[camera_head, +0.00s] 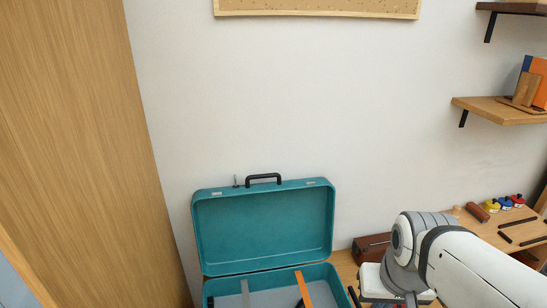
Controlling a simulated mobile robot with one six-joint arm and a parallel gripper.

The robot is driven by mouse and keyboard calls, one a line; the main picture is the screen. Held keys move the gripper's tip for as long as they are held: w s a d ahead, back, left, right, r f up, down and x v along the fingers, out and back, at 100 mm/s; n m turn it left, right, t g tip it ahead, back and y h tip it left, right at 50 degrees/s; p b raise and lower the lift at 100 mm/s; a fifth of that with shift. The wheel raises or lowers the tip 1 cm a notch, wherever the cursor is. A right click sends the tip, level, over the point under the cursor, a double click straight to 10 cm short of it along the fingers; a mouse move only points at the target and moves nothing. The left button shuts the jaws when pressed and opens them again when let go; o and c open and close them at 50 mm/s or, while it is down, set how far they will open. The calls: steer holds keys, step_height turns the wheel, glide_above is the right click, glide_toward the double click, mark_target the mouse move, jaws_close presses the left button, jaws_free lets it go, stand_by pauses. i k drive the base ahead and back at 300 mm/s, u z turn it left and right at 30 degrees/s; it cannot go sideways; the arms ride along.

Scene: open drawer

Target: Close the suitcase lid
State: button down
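A teal suitcase (207,288) stands open near the bottom centre of the head view. Its lid (262,228) is raised upright, close to the white wall, with a black handle (263,178) on its top edge. My arm (455,262) comes in from the right and bends down just right of the suitcase. My gripper is not visible; it lies below the picture or is hidden by the arm.
A wooden surface (523,229) at the right holds dark bars, a brown roller (477,212) and small coloured items. A brown box (369,246) sits between suitcase and arm. Shelves (497,110) hang at upper right. A tall wooden panel (85,140) stands left of the suitcase.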

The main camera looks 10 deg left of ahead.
mark_target(247, 227)
steer(key=z, duration=0.1)
steer(key=k, duration=0.9)
steer(key=u, duration=0.6)
steer(key=i, duration=1.05)
steer(key=u, duration=0.05)
